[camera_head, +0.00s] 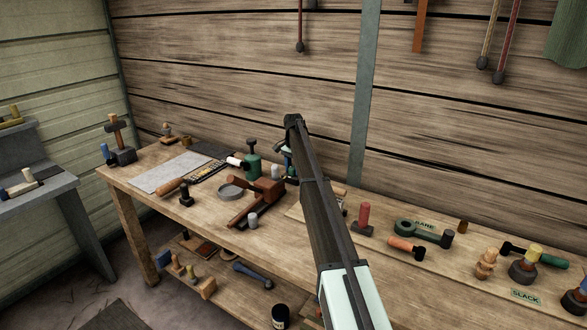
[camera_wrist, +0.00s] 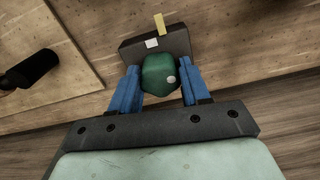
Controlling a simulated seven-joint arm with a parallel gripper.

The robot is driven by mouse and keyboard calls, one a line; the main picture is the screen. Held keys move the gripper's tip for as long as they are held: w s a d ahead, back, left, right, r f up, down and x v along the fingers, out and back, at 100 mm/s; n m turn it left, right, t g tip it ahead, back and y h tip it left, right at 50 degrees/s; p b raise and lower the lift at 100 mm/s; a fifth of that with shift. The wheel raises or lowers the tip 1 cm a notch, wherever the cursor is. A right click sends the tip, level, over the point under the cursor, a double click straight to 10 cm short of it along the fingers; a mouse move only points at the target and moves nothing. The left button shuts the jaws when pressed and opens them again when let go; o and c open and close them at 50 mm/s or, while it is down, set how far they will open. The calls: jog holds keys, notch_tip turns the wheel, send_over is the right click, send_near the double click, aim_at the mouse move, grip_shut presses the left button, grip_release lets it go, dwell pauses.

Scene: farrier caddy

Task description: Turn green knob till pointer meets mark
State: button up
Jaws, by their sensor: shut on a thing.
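In the wrist view, a green knob (camera_wrist: 158,74) sits in front of a dark block (camera_wrist: 178,42). A small pale dot (camera_wrist: 171,79) shows on the right part of the knob. A white square (camera_wrist: 152,43) lies on the block above the knob, and a yellow strip (camera_wrist: 159,24) stands at the block's upper edge. The pale dot is apart from both; I cannot tell which of these is the pointer or the mark. My gripper (camera_wrist: 157,84) has its blue fingers shut on the knob from left and right. In the head view my arm hides the knob.
In the wrist view, a black cylindrical thing (camera_wrist: 30,70) lies left of the knob. In the head view, the wooden bench (camera_head: 215,225) is crowded with tools, including a red-topped piece (camera_head: 364,217) and a green-handled tool (camera_head: 535,254). A plank wall (camera_head: 230,70) stands behind.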

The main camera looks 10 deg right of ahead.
aim_at(293, 167)
jog(key=shift+c, duration=0.7)
jog(key=shift+m, duration=1.2)
jog(key=o, duration=1.1)
jog(key=shift+r, duration=2.5)
